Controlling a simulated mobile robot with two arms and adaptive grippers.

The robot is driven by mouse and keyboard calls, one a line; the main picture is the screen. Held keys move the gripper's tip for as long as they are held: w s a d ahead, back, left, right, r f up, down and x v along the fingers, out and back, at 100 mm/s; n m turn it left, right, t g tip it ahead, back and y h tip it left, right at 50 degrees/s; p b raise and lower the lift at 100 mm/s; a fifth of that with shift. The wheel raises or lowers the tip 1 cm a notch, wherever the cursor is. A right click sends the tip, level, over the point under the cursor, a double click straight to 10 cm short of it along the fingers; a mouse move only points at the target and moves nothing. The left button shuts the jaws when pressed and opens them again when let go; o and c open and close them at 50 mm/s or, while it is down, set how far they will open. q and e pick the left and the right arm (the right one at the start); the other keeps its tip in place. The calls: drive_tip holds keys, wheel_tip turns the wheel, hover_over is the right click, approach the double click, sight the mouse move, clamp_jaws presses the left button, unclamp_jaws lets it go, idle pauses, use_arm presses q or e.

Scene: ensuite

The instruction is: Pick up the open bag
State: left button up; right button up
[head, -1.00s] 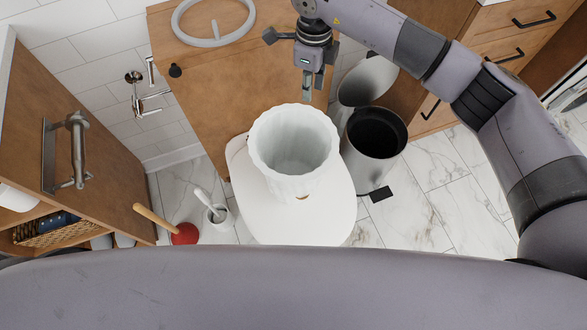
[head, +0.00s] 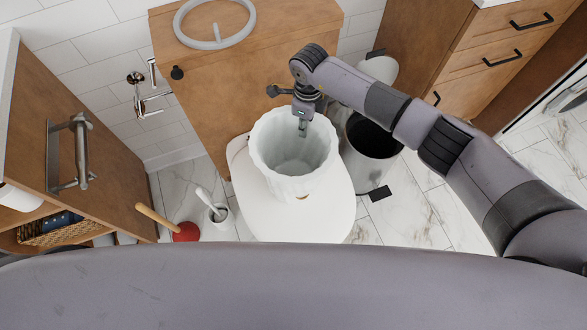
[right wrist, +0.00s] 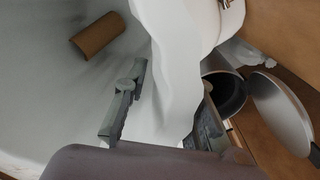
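The open bag (head: 268,160) is white with a wavy rim and stands upright, mouth up, on the white toilet lid (head: 325,215). My right gripper (head: 302,128) is at the bag's far right rim, pointing down. In the right wrist view my right gripper (right wrist: 165,105) is open, with the bag's wall (right wrist: 175,60) between its fingers. One finger is inside the bag and the other is outside. A brown cardboard tube (right wrist: 98,35) lies inside the bag. My left gripper is not in view.
A dark-mouthed bin (head: 374,137) stands close right of the toilet. A wooden cabinet (head: 205,75) is behind, with a white ring (head: 180,25) on top. A plunger (head: 185,232) and toilet brush holder (head: 220,216) stand at left.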

drive_tip(key=shift+f, duration=0.1)
clamp_jaws()
idle(0.7)
